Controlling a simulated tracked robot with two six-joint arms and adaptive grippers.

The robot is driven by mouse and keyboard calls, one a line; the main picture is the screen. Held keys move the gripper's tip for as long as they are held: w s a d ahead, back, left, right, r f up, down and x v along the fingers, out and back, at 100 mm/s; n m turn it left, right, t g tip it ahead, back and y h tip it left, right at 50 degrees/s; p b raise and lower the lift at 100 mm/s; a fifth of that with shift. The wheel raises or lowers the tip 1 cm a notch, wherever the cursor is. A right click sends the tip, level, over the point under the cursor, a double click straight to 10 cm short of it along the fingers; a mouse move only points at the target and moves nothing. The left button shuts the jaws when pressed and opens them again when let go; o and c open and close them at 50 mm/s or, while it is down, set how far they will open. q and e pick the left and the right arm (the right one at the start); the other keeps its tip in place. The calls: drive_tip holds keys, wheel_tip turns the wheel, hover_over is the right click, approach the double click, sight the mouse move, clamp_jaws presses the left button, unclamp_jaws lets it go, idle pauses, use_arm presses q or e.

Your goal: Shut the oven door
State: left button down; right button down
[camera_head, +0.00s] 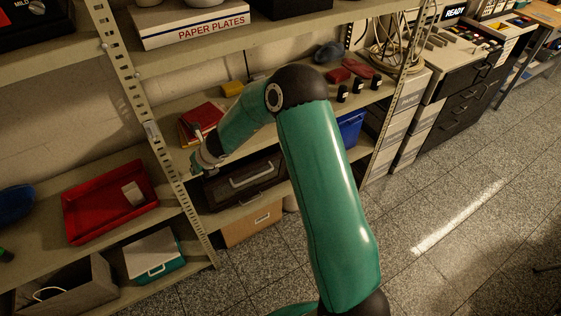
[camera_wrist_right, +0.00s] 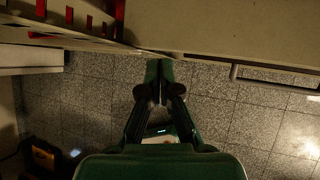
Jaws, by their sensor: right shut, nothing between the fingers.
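I cannot make out an oven or its door with certainty in either view. My right gripper (camera_head: 195,166) is at the far end of my teal arm in the head view, beside the perforated shelf post; its fingers are small there. In the right wrist view my right gripper (camera_wrist_right: 159,84) is shut and empty, with its fingertips just below the edge of a pale panel (camera_wrist_right: 225,30). A long bar-like handle (camera_wrist_right: 275,76) shows to the right of the fingertips. My left gripper is in neither view.
A red tray (camera_head: 82,221) holds a pale block. A black case (camera_head: 245,180) lies on a shelf behind my arm. A paper plates box (camera_head: 200,30) is above. Drawer cabinets (camera_head: 465,100) stand at right. The tiled floor (camera_head: 450,215) is clear.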

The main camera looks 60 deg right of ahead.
drive_tip(key=s+d+f+t+b, duration=0.25)
drive_tip(key=s+d+b, duration=0.35)
drive_tip(key=d+b, duration=0.5)
drive_tip(key=h+b, duration=0.5)
drive_tip(key=b, duration=2)
approach(280, 157)
drive_tip(key=shift+m+t+h, duration=0.25)
drive_tip(key=shift+m+h, duration=0.05)
drive_tip(key=shift+m, duration=0.2)
drive_tip(key=shift+a+b+x, duration=0.1)
drive_tip(key=shift+b+x, duration=0.3)
drive_tip(key=shift+x, duration=1.1)
drive_tip(key=shift+a+b+x, duration=0.15)
drive_tip(key=shift+b+x, duration=0.2)
drive_tip(key=shift+x, duration=1.15)
drive_tip(key=shift+f, duration=0.15)
